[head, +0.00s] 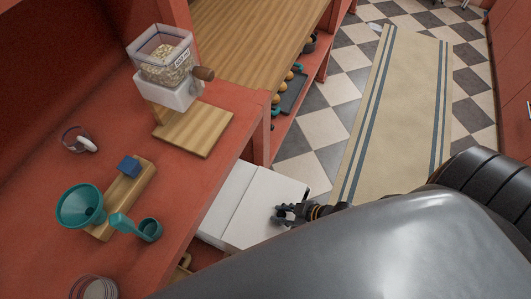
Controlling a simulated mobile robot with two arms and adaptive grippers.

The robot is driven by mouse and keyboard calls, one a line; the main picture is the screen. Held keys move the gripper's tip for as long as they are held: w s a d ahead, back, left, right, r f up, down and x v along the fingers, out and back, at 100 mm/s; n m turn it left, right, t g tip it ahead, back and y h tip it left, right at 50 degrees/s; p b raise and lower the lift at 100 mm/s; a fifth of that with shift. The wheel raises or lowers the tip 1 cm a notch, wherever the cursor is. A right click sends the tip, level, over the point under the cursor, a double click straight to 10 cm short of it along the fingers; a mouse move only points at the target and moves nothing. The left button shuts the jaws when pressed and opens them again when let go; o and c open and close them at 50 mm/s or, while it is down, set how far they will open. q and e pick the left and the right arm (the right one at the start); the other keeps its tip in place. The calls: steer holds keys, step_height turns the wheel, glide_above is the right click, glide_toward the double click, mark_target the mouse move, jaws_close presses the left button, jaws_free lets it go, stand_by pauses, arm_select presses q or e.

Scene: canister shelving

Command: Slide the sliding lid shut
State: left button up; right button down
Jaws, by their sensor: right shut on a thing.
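A white bin or chest stands low beside the red counter, partly hidden under its edge. Its top shows two pale panels, a left one (228,197) and a right one, the sliding lid (268,195), with a seam between them. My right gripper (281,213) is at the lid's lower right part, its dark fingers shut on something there. The gripped part, likely the lid's handle, is hidden by the fingers. I cannot tell how wide any opening is. My left gripper is out of view.
The red counter (200,215) holds a grain dispenser (166,62) on a wooden base, a teal funnel (80,206), a teal scoop (148,230) and a blue block (129,167). A lower shelf with a dark tray (293,95) stands behind. A beige runner (395,110) covers open checkered floor.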

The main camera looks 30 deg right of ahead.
steer(key=shift+s+d, duration=0.65)
steer(key=shift+s, duration=0.15)
steer(key=c, duration=1.1)
jaws_free()
steer(key=v, duration=1.2)
steer(key=shift+s, duration=0.1)
